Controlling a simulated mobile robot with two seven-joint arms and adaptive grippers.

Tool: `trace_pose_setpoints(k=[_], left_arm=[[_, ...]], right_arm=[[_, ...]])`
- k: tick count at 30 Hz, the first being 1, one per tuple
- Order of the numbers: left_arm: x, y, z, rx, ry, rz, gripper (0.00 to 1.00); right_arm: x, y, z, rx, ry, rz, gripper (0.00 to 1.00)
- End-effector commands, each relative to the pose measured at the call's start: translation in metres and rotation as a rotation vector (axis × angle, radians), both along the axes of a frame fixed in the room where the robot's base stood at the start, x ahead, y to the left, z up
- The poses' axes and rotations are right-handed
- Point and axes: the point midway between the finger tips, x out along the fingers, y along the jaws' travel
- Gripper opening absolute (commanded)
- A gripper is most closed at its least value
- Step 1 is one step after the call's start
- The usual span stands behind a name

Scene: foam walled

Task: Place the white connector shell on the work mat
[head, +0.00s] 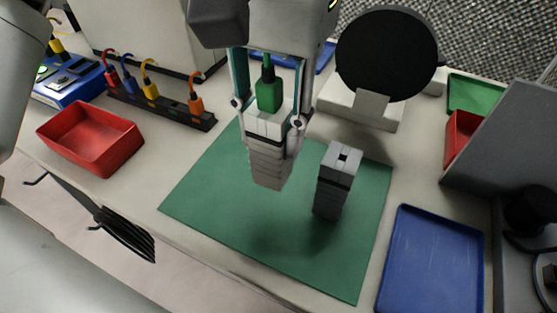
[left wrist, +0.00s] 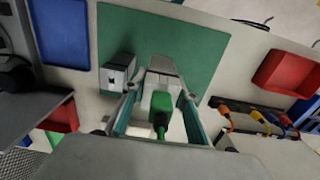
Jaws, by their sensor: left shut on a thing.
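My left gripper (head: 268,122) reaches down from the top of the head view and is shut on the white connector shell (head: 265,128). The shell has a white top and a grey ribbed lower part, and is roughly upright. A green plug (head: 269,95) with a dark cable end sits at its top, between the fingers. The shell also shows in the left wrist view (left wrist: 161,82), with the green plug (left wrist: 161,108) in front. The held shell is over the green work mat (head: 220,190); whether its lower end touches the mat is unclear. My right gripper is not in view.
A blue tray (head: 433,260) lies right of the mat, a red bin (head: 90,138) left. A rack of coloured plugs (head: 160,108) and a black disc stand (head: 387,55) are behind.

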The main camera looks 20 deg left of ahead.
Motion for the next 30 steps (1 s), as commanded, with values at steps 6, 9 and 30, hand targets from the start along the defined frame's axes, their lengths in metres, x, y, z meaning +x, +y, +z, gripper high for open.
trace_pose_setpoints(k=[6,9,30], left_arm=[[0.0,0.0,-0.024,-0.001,-0.001,0.0,0.05],[0.0,0.0,-0.028,-0.001,0.0,0.0,0.05],[0.0,0.0,-0.07,0.0,-0.002,0.0,0.05]], right_arm=[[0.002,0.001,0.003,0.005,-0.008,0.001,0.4],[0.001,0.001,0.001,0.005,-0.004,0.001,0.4],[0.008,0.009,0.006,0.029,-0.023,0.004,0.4]])
